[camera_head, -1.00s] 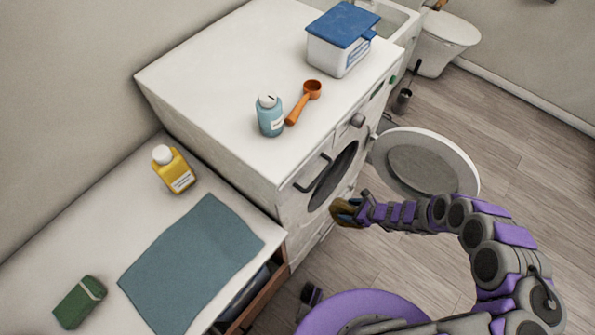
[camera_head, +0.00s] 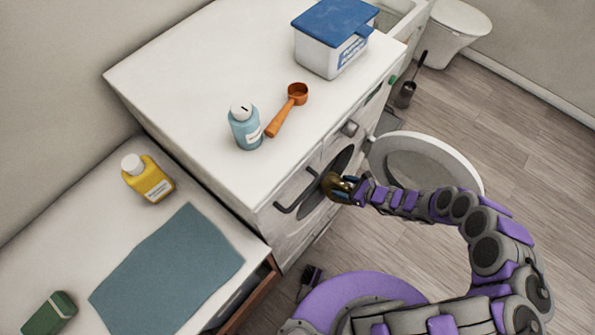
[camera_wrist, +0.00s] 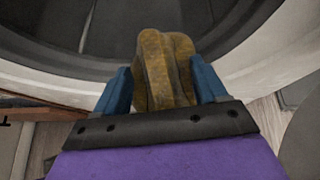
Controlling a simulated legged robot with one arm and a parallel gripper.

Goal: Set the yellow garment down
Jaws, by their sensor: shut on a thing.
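The yellow garment (camera_wrist: 165,70) is a bunched, brownish-yellow cloth. My gripper (camera_wrist: 165,88) is shut on it, with a blue finger on each side in the wrist view. In the head view the garment (camera_head: 333,187) shows at the tip of my gripper (camera_head: 343,188), in front of the washing machine's round opening (camera_head: 318,195). In the wrist view the dark drum opening (camera_wrist: 110,28) and its pale rim lie just beyond the garment. I cannot tell whether the garment touches the rim.
The round washer door (camera_head: 428,165) stands open to the right of my gripper. The machine top (camera_head: 200,95) holds a blue bottle (camera_head: 245,128), an orange scoop (camera_head: 287,110) and a blue-lidded box (camera_head: 333,40). The lower counter (camera_head: 85,225) holds a yellow bottle (camera_head: 150,180) and a blue-grey cloth (camera_head: 165,275).

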